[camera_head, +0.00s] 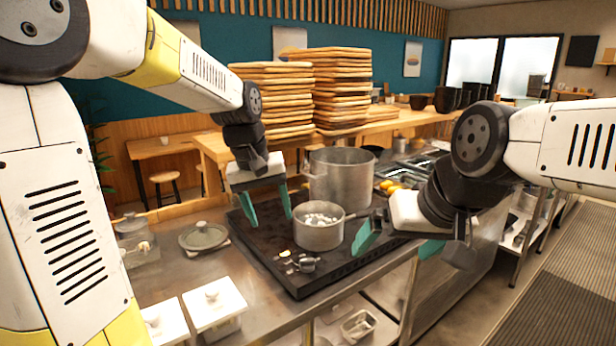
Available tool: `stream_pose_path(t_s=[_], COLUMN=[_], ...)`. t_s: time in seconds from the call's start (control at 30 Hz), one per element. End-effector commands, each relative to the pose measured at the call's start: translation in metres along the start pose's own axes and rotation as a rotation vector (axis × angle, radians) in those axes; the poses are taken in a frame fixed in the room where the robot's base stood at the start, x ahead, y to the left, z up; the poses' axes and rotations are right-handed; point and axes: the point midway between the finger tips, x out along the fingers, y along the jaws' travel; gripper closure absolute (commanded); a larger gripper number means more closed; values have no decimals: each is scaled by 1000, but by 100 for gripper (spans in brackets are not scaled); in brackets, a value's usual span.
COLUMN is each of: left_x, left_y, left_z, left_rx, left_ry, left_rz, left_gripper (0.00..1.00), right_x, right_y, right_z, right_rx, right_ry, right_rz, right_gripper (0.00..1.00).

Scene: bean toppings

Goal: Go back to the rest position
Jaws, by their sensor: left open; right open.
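My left gripper (264,203) has two teal fingers and points down over the black stove top, left of the small saucepan (318,236). Its fingers are apart with nothing between them. My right gripper (398,243) is to the right of the saucepan, near the stove's right edge, with its teal fingers spread and empty. The saucepan sits upright on the black stove (312,279) and holds white pieces. A tall metal pot (341,180) stands behind it.
Small metal cups (298,263) lie at the stove's front. A lidded dish (203,236) and white-lidded containers (214,302) stand on the left counter. Stacked wooden boards (341,90) rise behind. Food trays (402,178) sit at the back right. The floor at the right (560,290) is clear.

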Motion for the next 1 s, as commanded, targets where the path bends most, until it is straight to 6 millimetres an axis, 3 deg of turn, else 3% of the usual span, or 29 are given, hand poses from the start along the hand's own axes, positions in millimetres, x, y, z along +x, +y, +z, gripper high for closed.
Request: stream_pose_path(t_s=[0.03,0.2,0.4,0.5,0.67,1.0], left_x=[-17,-52,-67,-68,-67,-67], left_y=[-11,-38,-60,-67,-71,-71], left_z=[15,66,120,137,150,150], left_rx=[14,86,165,191,213,213], left_ry=[35,148,269,310,338,339], left_rz=[20,59,59,51,43,43], left_gripper=[40,40,40,40,40,40], right_x=[0,0,0,0,0,0], right_y=[0,0,0,0,0,0], right_z=[0,0,0,0,0,0], right_rx=[0,0,0,0,0,0], right_ry=[0,0,0,0,0,0], right_rz=[0,0,0,0,0,0], right_gripper=[0,0,0,0,0,0])
